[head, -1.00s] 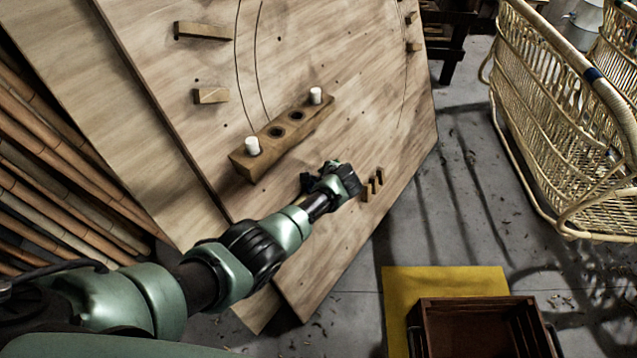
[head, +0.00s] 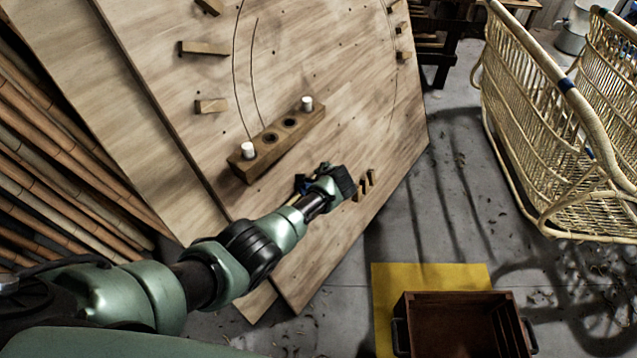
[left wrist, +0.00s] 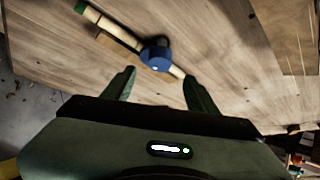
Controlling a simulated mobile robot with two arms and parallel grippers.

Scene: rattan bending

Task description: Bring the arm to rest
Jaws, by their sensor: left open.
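My left arm reaches in from the left in the head view, low over the large slanted wooden board (head: 350,120). Its gripper (head: 325,182) is near the board's lower right part, with the fingers mostly hidden by the hand. In the left wrist view the two fingers of the left gripper (left wrist: 159,73) stand apart with nothing held. Beyond them a pale rod (left wrist: 113,30) with a green end and a blue round piece (left wrist: 155,55) lies across the board. I cannot tell whether the fingers touch the board. My right gripper is not in view.
A wooden block (head: 270,150) with two white pegs and dark holes sits on the board above the arm. Short wooden pegs (head: 364,184) stand right of the hand. A brown crate (head: 460,325) rests on a yellow mat (head: 385,280). A rattan frame (head: 560,150) stands at right.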

